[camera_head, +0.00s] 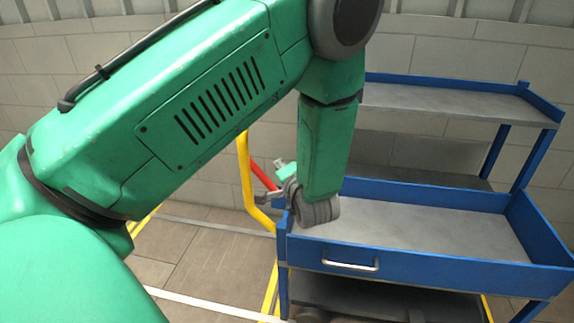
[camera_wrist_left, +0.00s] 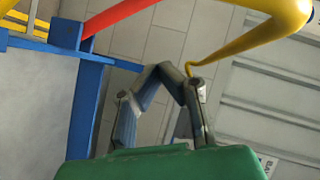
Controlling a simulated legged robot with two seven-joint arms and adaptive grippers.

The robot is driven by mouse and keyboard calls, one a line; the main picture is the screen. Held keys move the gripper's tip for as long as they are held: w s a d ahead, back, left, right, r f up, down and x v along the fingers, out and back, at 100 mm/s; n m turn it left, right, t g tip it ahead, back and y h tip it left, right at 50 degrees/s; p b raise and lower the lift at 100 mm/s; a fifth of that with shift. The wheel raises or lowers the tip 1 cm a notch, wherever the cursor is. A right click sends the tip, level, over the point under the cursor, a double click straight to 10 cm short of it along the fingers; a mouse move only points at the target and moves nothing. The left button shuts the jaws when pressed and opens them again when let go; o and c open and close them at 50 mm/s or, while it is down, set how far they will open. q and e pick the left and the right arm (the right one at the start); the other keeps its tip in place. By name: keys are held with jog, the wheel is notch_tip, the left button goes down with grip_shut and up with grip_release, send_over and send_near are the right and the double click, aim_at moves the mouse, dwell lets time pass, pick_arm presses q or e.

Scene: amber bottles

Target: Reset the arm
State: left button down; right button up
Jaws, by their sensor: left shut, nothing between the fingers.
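My green left arm crosses the head view from the left and bends down at the elbow. My left gripper (camera_head: 268,196) is small and partly hidden behind the wrist in the head view, just left of the blue cart's corner. In the left wrist view, the two grey fingers of the gripper (camera_wrist_left: 172,72) come together at their tips, with nothing held between them. My right gripper is not in view. No bottles are visible.
A blue cart (camera_head: 425,268) with a grey tray and upper shelf (camera_head: 450,103) stands to the right, close to my wrist. A yellow rail (camera_head: 245,180) and a red bar (camera_head: 264,172) are close to the gripper. Tiled floor (camera_head: 205,258) is open at lower left.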

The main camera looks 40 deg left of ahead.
pick_arm(q)
jog(key=s+d+f+m+h, duration=0.1)
jog(key=s+d+f+h, duration=0.35)
jog(key=f, duration=0.35)
jog(key=s+d+f+h, duration=0.3)
jog(key=s+f, duration=0.2)
jog(key=f, duration=0.3)
jog(key=s+d+f+g+h, duration=0.2)
jog(key=s, duration=0.4)
jog(key=s+d+f+n+g+h, duration=0.1)
jog(key=s+d+f+g+h, duration=0.1)
jog(key=s, duration=0.5)
jog(key=s+d+f+g+h, duration=0.2)
jog(key=s+d, duration=0.2)
jog(key=s, duration=0.2)
jog(key=shift+s+d+f+n, duration=0.2)
jog(key=shift+d+f+n, duration=0.1)
jog(key=shift+f, duration=0.1)
jog(key=shift+d+r, duration=0.1)
jog(key=shift+d, duration=0.2)
